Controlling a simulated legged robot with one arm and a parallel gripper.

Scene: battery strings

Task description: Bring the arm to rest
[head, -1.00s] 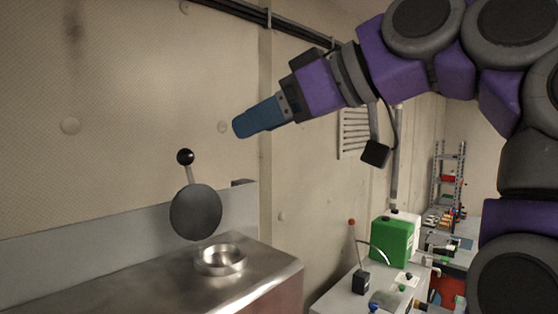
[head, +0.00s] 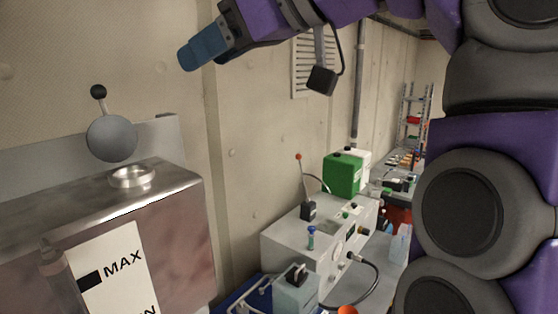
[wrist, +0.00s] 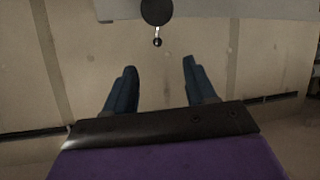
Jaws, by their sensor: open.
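My gripper (head: 190,54) is at the upper left of the head view, with blue fingers pointing left and slightly down. It is in the air in front of the beige wall, above and to the right of a round grey cap with a black knob (head: 111,138). In the wrist view my gripper (wrist: 159,82) shows two blue fingers spread apart with nothing between them. The round cap with its knob (wrist: 157,12) also shows there, beyond the fingertips and apart from them.
A metal tank (head: 178,200) with a round filler neck (head: 132,177) and a MAX label stands at the left. A shelf rack (head: 412,125) stands at the back right.

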